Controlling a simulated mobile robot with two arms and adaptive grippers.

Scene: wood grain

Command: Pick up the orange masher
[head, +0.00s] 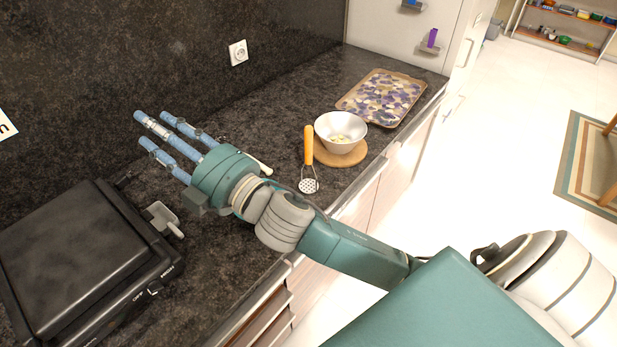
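The orange masher (308,158) lies on the dark countertop in the head view, right of my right gripper. Its orange handle points toward the back and its round perforated metal head is nearer the front edge. My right gripper (163,134) reaches in over the counter from the lower right. Its blue fingers are spread open with nothing visible between them, and they point left, away from the masher. My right wrist is close to the masher's head in the picture. My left gripper does not show.
A white bowl (341,132) with pale pieces in it stands on a round wooden board (326,156) beside the masher. A patterned tray (345,104) lies farther back. A black grill (78,262) is at lower left. A whitish utensil is partly hidden behind my gripper.

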